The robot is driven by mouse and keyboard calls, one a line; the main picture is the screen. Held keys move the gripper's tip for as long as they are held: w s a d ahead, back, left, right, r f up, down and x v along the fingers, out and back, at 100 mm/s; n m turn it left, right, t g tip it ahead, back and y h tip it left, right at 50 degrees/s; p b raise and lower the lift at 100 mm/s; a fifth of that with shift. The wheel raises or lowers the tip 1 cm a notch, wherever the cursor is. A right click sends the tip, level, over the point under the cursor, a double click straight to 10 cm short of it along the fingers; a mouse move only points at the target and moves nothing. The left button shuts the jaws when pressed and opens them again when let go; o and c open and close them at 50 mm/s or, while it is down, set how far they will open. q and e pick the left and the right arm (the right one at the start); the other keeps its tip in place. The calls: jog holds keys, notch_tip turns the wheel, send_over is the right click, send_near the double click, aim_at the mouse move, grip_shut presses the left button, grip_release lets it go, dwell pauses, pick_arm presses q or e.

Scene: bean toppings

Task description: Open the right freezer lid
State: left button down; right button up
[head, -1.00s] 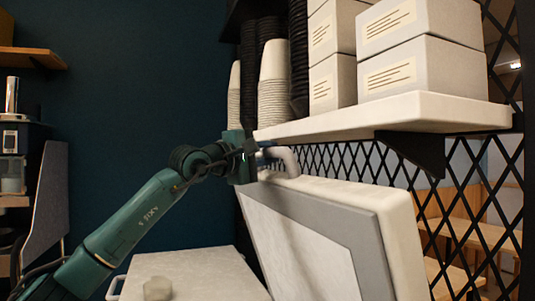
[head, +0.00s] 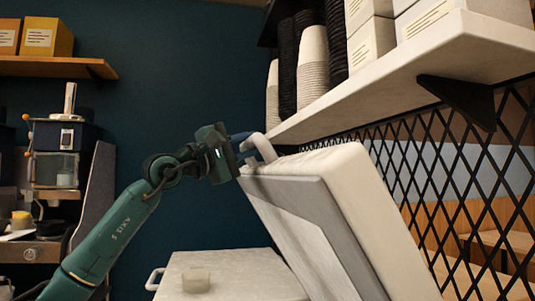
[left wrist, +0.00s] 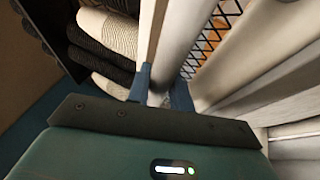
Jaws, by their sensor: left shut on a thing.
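The right freezer lid (head: 345,195) is a thick white slab with a grey inner panel. In the head view it stands raised and tilted below the wall shelf. Its white bar handle (head: 262,147) is at the top left corner. My left gripper (head: 243,146) is shut on this handle. In the left wrist view the two blue fingers of my left gripper (left wrist: 160,93) are on either side of the pale handle, whose grasped part is mostly hidden. My right gripper is not in view.
A white shelf (head: 400,75) with cup stacks (head: 313,65) and boxes (head: 372,40) is just above the lid. A black lattice (head: 470,170) is behind it.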

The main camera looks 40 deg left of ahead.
pick_arm(q)
jog(key=shift+s+a+f, duration=0.1)
jog(key=shift+a+f, duration=0.05)
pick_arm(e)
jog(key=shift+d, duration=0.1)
pick_arm(q)
jog(key=c, duration=1.3)
grip_release()
jog(key=shift+o, duration=0.2)
jog(key=shift+s, duration=0.1)
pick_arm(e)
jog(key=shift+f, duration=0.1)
pick_arm(q)
jog(key=shift+s+a+f, duration=0.15)
jog(key=shift+s+f, duration=0.05)
jog(key=shift+s, duration=0.15)
jog(key=b+v, duration=0.6)
jog(key=v, duration=0.6)
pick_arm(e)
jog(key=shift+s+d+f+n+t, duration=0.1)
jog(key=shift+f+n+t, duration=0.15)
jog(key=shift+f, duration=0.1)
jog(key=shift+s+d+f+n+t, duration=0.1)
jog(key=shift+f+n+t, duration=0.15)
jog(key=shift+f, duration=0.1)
